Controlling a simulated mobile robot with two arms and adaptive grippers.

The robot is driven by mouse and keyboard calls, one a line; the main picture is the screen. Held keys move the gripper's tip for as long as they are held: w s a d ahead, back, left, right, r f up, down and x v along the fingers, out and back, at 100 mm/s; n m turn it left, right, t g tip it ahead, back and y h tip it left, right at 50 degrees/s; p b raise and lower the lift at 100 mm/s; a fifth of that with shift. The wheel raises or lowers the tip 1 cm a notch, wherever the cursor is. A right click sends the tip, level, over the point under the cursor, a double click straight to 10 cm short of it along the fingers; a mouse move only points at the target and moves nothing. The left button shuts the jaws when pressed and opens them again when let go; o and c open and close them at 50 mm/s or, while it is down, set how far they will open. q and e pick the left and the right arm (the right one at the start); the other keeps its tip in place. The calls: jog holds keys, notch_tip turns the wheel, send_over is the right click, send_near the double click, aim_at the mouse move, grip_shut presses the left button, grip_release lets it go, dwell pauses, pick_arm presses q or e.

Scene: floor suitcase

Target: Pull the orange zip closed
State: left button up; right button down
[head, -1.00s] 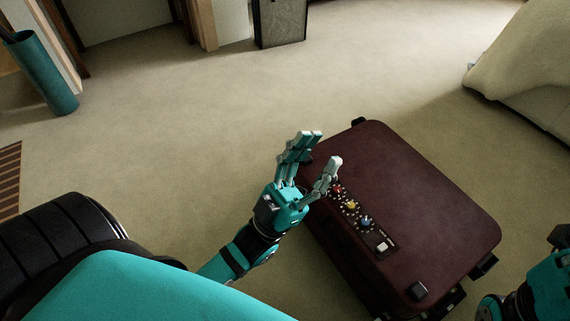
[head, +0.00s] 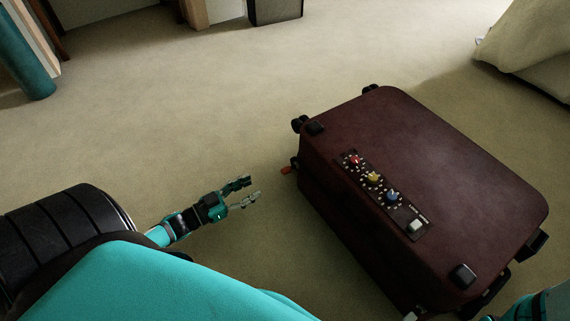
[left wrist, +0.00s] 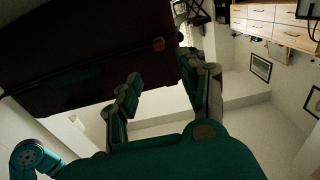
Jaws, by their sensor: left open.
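The orange zip pull (head: 287,170) sticks out from the left side of the dark maroon suitcase (head: 450,150), near its far left corner. In the left wrist view it is a small orange piece (left wrist: 158,44) on the dark suitcase side. My left gripper (head: 254,190) is open and empty, low and to the left of the suitcase, a short gap from the pull. In the left wrist view the pull lies beyond and between the open fingers (left wrist: 160,70). Part of my right arm shows at the bottom right of the head view; its fingers cannot be made out.
A panel (head: 380,190) with red, yellow and blue knobs and a pale switch lies on the suitcase top. Black corner pieces and wheels protrude at its edges. Carpet (head: 200,120) is clear to the left. A teal cylinder (head: 25,60) stands at far left.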

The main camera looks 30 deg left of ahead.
aim_at(282, 172)
pick_arm(q)
jog(key=b+x, duration=0.5)
jog(key=x, duration=0.6)
jog(key=shift+w+d+f, duration=0.1)
jog(key=shift+w+d, duration=0.05)
jog(key=shift+w, duration=0.05)
jog(key=shift+w+d+b, duration=0.2)
jog(key=shift+w+b, duration=0.2)
jog(key=shift+w, duration=0.1)
grip_shut()
